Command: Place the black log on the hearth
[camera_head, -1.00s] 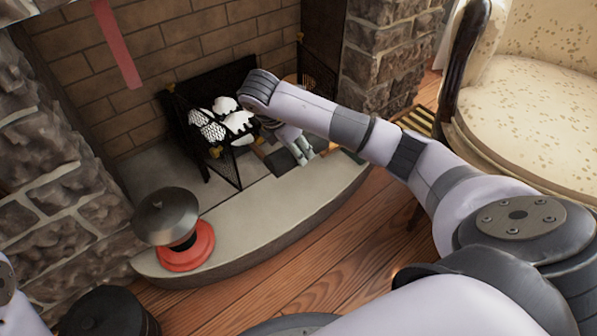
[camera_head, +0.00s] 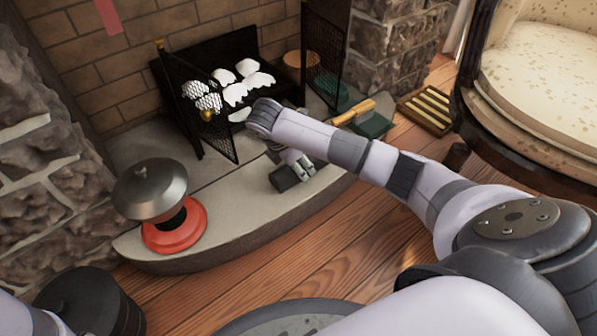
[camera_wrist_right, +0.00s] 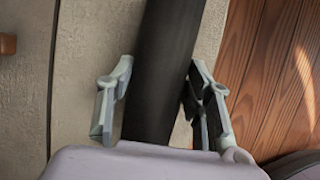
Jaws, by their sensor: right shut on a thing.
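The black log (camera_head: 284,179) is a dark, smooth bar at the front right part of the hearth in the head view. The hearth (camera_head: 226,222) is a pale grey stone ledge with a curved front. My right gripper (camera_head: 303,166) is over the hearth, partly hidden behind my own arm. In the right wrist view, the log (camera_wrist_right: 165,70) runs between the two fingers of the right gripper (camera_wrist_right: 158,85), which is shut on it. Pale stone lies below and to the left. I cannot tell whether the log touches the stone. My left gripper is out of view.
A black fire grate with white lumps (camera_head: 235,92) and mesh screens stands in the fireplace. A wooden-handled green brush (camera_head: 368,120) lies at right, near an armchair (camera_head: 535,75). Wooden floor lies in front.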

